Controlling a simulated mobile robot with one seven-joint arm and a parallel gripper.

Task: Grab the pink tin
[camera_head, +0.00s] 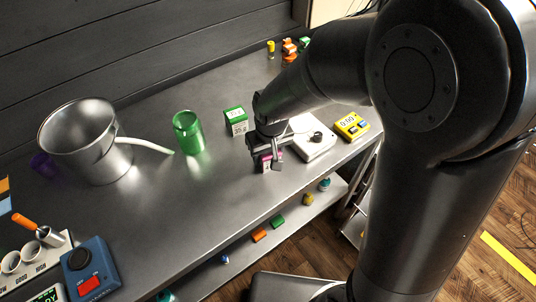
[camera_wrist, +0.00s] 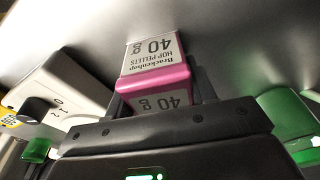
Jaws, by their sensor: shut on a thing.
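The pink tin (camera_wrist: 157,80) has a white label reading "Hop Pellets 40 g". In the wrist view it sits between the two dark fingers of my gripper, which is shut on it. In the head view, my gripper (camera_head: 272,160) points down near the front edge of the steel bench, and a small part of the tin (camera_head: 266,164) shows pink between the fingers. The arm hides part of it. I cannot tell whether the tin touches the bench.
A white device with a black knob (camera_head: 314,146) stands close right of my gripper, with a yellow meter (camera_head: 351,126) beyond. A green-and-white box (camera_head: 236,121) is behind left, then a green jar (camera_head: 188,133) and a metal bucket (camera_head: 84,142). Bare bench lies front left.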

